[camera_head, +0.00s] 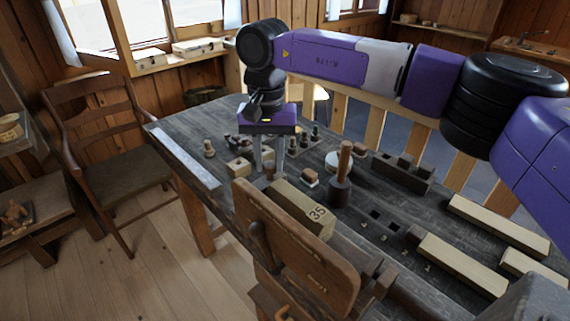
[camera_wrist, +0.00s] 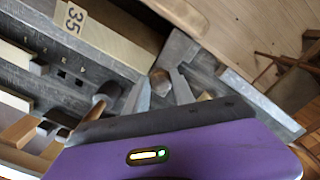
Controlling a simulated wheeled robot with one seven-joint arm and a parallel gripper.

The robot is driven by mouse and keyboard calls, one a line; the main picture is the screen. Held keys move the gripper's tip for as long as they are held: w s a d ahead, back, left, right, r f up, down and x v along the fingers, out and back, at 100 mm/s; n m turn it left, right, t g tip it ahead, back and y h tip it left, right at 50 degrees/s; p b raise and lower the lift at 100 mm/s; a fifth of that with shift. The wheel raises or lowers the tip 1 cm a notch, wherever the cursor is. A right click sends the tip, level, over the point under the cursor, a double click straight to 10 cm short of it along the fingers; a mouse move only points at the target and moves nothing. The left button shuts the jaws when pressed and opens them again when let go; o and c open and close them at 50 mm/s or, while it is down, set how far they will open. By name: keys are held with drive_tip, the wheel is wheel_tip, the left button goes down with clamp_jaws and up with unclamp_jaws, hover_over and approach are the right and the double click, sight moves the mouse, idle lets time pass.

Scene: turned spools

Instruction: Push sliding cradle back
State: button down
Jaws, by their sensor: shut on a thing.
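My gripper (camera_head: 268,165) points down over the bench. Its two fingers are closed on a small brown wooden knob (camera_head: 269,172), which shows between the fingertips in the wrist view (camera_wrist: 159,80). The knob is at the far end of a long pale wooden block marked 35 (camera_head: 300,205); the block also shows in the wrist view (camera_wrist: 98,30). I cannot tell whether the knob belongs to this block or to a part beside it. No part is clearly recognisable as the sliding cradle; the dark board in front hides some of this area.
A dark mallet (camera_head: 340,190) stands upright right of the block. Small turned pieces and blocks (camera_head: 238,166) stand left of my gripper. A brown board (camera_head: 290,250) rises at the front edge. A metal rule (camera_head: 185,155) lies along the left edge. Pale bars (camera_head: 460,262) lie right.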

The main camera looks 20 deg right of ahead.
drive_tip(key=shift+w+a+r+p, duration=0.1)
drive_tip(key=shift+w+a+p, duration=0.3)
drive_tip(key=shift+w, duration=0.5)
drive_tip(key=shift+w+a+f+p, duration=0.1)
drive_tip(key=shift+w+a+p, duration=0.25)
drive_tip(key=shift+w, duration=0.5)
drive_tip(key=shift+w+a+r+p, duration=0.1)
drive_tip(key=shift+w+a+p, duration=0.25)
drive_tip(key=shift+w, duration=0.55)
drive_tip(key=c, duration=1.1)
unclamp_jaws()
drive_tip(key=shift+w, duration=0.1)
drive_tip(key=shift+o, duration=0.2)
wheel_tip(320, 180, up, 8)
drive_tip(key=shift+f, duration=0.25)
